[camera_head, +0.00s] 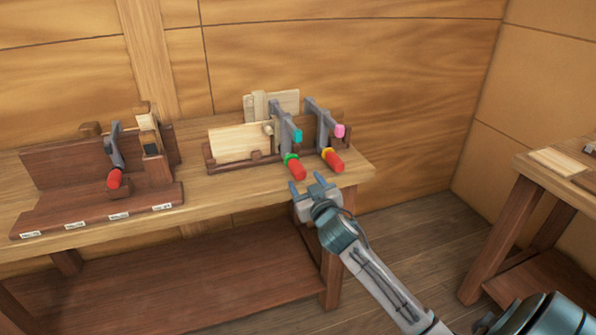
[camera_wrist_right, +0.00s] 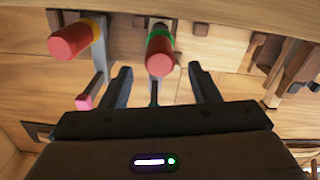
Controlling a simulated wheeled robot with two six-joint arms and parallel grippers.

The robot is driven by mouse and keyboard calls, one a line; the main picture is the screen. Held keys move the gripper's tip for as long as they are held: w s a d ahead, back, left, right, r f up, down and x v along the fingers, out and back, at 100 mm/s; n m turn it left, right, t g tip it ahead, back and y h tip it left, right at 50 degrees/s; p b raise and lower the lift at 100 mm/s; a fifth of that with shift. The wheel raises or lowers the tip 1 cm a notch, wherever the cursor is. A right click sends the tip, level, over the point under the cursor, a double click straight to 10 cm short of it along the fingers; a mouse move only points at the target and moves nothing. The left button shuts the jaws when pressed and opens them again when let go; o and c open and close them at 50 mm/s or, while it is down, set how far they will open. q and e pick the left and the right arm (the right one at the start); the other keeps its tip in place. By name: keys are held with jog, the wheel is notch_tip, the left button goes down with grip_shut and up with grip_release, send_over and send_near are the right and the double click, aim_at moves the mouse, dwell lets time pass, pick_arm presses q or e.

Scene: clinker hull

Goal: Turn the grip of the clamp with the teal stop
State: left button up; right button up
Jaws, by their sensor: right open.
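The clamp with the teal stop (camera_head: 297,136) is a grey bar clamp on the wooden rack. Its red grip (camera_head: 296,169) has a green collar and points out over the bench's front edge. My right gripper (camera_head: 306,182) is open and empty, just below and in front of this grip. In the right wrist view the red grip (camera_wrist_right: 160,61) shows beyond the gap between the open fingers (camera_wrist_right: 162,85), apart from both. The teal stop is mostly hidden there. My left gripper is not in view.
A neighbouring clamp has a pink stop (camera_head: 339,130) and a red grip with yellow collar (camera_head: 333,160), close on the right. Another red-gripped clamp (camera_head: 114,178) stands on a labelled rack at left. A second table (camera_head: 520,170) stands right, with clear floor between.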

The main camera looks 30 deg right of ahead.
aim_at(301, 176)
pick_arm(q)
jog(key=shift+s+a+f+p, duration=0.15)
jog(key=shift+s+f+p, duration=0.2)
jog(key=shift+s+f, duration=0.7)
pick_arm(e)
jog(key=shift+x, duration=2.8)
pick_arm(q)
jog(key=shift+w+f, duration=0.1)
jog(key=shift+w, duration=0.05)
pick_arm(e)
jog(key=c, duration=1)
